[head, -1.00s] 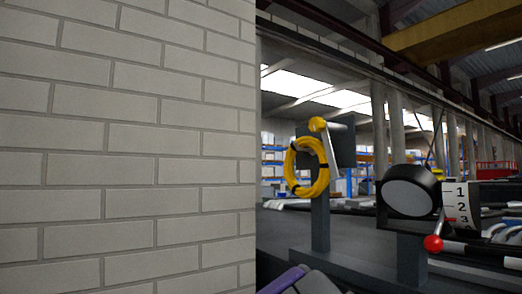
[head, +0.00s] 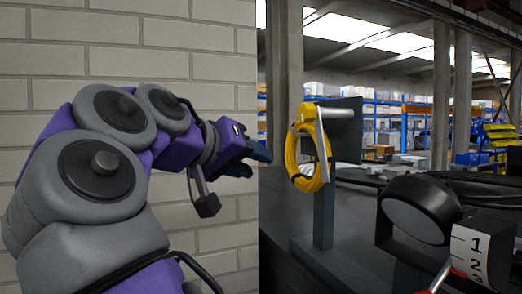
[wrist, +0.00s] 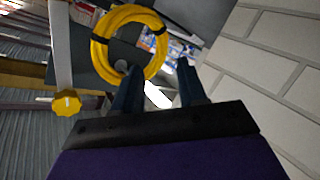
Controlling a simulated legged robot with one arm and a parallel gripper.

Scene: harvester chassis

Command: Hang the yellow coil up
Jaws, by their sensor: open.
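The yellow coil (head: 296,160) is a ring of yellow cable with dark ties. It hangs upright at a dark plate on a grey post (head: 323,215), by a pale metal bar (head: 318,135). In the wrist view the coil (wrist: 101,40) is beyond my fingertips, and a yellow knob (wrist: 66,102) sits on the bar's end. My gripper (head: 262,153) is open and left of the coil in the head view. In the wrist view my gripper (wrist: 160,80) has its two dark blue fingers apart with nothing held between them. I cannot tell exactly what bears the coil.
A pale brick wall (head: 215,60) stands close on the left, behind my arm. A black round device (head: 420,208) with a numbered scale (head: 470,253) and a lever stands right of the post. Shelving is far behind.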

